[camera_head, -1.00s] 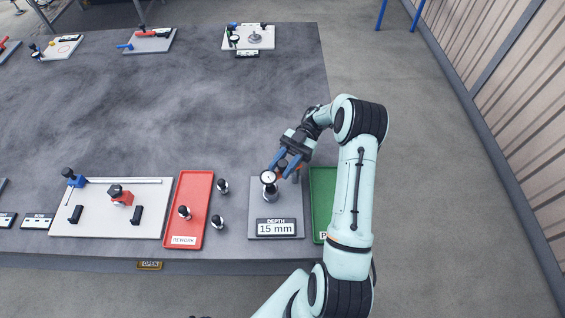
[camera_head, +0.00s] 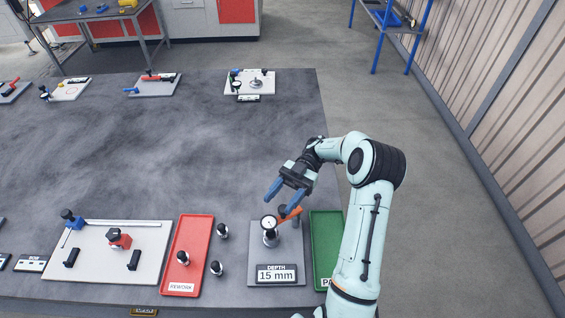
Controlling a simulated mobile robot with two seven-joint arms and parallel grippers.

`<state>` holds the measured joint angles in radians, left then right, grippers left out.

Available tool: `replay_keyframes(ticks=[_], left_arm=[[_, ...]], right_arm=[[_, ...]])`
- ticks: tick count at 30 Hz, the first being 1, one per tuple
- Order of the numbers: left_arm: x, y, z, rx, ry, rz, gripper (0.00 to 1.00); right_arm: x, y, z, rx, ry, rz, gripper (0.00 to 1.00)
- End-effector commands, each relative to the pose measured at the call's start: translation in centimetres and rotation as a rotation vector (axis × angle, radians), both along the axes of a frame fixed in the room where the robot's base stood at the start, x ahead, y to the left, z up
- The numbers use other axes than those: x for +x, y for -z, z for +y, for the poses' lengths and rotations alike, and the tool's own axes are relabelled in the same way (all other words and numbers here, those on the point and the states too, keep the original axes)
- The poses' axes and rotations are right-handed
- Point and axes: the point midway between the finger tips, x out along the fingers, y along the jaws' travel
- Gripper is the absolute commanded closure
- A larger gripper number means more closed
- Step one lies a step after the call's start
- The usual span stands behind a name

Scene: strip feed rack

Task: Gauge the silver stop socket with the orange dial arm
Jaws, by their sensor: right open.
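The dial gauge (camera_head: 269,222) has a round white face and sits on a grey plate (camera_head: 260,254) labelled DEPTH 15 mm. An orange arm (camera_head: 289,214) slants up to the right beside the dial. A silver cylindrical part (camera_head: 270,239) stands directly under the dial; I cannot tell if it is the stop socket. My right gripper (camera_head: 279,198) is open and empty, with blue fingers just above and behind the dial and orange arm. I cannot tell if a finger touches the arm. My left gripper is not in view.
Two dark-topped silver pieces (camera_head: 222,231) (camera_head: 216,268) stand between the red REWORK tray (camera_head: 187,225) and the plate; a similar piece (camera_head: 183,258) is in the tray. A green tray (camera_head: 322,240) lies right of the plate, partly behind my arm. The middle table is clear.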

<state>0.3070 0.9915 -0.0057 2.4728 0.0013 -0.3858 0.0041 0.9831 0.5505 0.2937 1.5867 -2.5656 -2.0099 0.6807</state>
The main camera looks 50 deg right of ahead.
Motion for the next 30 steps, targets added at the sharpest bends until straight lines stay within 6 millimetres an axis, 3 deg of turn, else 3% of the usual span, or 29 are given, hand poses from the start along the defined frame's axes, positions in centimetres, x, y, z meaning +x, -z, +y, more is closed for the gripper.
replay_keyframes(ticks=[30], left_arm=[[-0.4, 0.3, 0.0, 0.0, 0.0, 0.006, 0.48]], right_arm=[[-0.1, -13.6, -0.1, -0.001, 0.001, 0.001, 0.45]])
